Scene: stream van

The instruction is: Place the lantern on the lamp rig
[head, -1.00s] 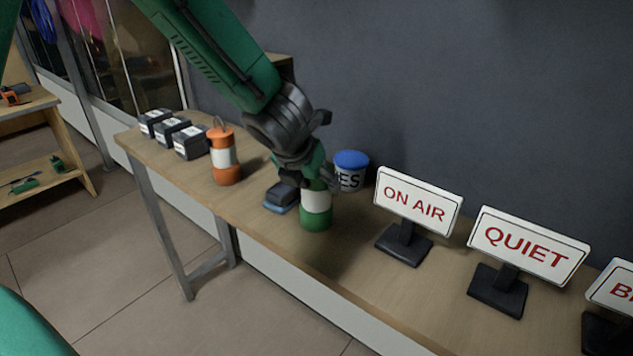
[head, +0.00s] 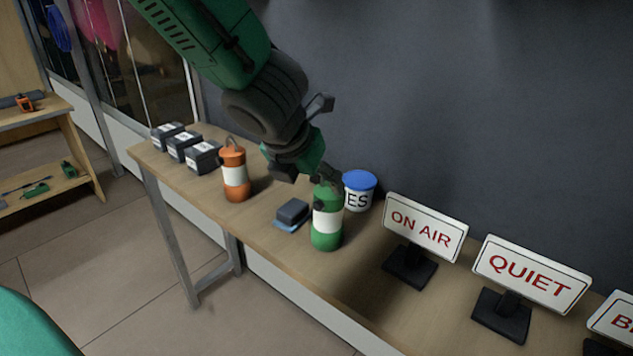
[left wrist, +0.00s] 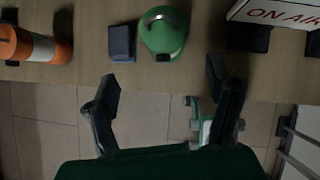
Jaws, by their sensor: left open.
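A green lantern (head: 327,229) with a white band stands upright on the wooden bench. An orange lantern (head: 236,181) with a white band and a wire handle stands to its left. My left gripper (head: 318,183) is open near the green lantern's top and partly covers it. In the left wrist view the open fingers (left wrist: 163,82) have nothing between them. The green lantern's top (left wrist: 164,30) shows beyond the fingertips there, and the orange lantern (left wrist: 35,45) lies to the left. I cannot make out a lamp rig. My right gripper is not in view.
A dark block on a blue pad (head: 291,213) sits just left of the green lantern. A blue-lidded tub (head: 358,190) stands close behind it. An ON AIR sign (head: 425,228) and a QUIET sign (head: 530,275) stand right. Black boxes (head: 185,147) stand at the far left end.

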